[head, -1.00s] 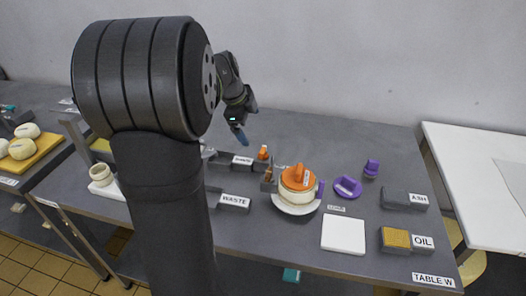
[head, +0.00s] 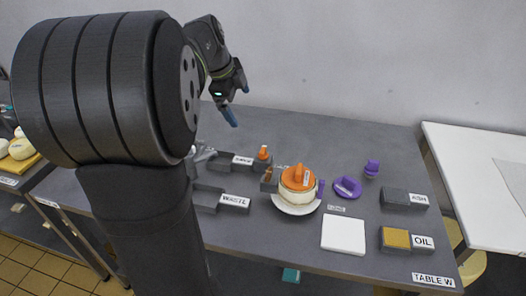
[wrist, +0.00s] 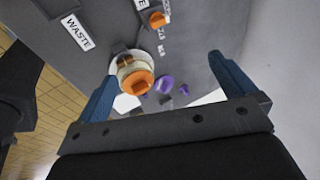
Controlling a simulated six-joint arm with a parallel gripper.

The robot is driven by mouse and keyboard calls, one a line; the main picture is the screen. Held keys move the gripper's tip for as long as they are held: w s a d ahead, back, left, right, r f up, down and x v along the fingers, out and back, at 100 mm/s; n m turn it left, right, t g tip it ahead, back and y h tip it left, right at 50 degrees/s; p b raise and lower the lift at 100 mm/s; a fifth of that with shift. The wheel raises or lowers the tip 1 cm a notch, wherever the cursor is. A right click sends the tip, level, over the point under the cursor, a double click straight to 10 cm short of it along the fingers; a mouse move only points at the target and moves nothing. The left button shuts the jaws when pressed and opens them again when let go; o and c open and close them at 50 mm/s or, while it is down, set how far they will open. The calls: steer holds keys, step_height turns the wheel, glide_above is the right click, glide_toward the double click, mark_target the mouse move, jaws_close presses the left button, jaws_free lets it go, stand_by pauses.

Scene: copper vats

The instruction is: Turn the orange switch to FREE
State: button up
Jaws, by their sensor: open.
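A small orange piece (head: 263,153) stands near the back middle of the table. It also shows at the top of the wrist view (wrist: 158,19), with small labels beside it that I cannot read. I cannot tell whether it is the switch or how it is set. A larger orange lid with a raised grip (head: 298,178) sits on a cream pot; it is in the wrist view too (wrist: 137,83). My gripper (head: 231,116) is high above the back of the table, apart from these things. Its blue fingers (wrist: 160,88) are spread, with nothing held between them.
The pot stands on a white plate (head: 296,209). Purple pieces (head: 347,188) (head: 372,168) lie to its right. A white square (head: 343,234), the ASH box (head: 404,199), the OIL box (head: 396,239) and the WASTE tray (head: 206,198) are around it. The back right of the table is clear.

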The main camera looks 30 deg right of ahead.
steer(key=shift+a+r, duration=0.15)
steer(key=shift+r, duration=0.2)
steer(key=c, duration=1.3)
steer(key=shift+s+f+n, duration=0.1)
steer(key=shift+f+n, duration=0.05)
steer(key=shift+n, duration=0.15)
steer(key=shift+c, duration=0.5)
steer(key=n+t+y, duration=0.1)
steer(key=n+t, duration=0.1)
steer(key=n, duration=1.6)
glide_toward(263, 150)
steer(key=x, duration=0.8)
steer(key=shift+f, duration=0.3)
steer(key=shift+c, duration=0.3)
jaws_close()
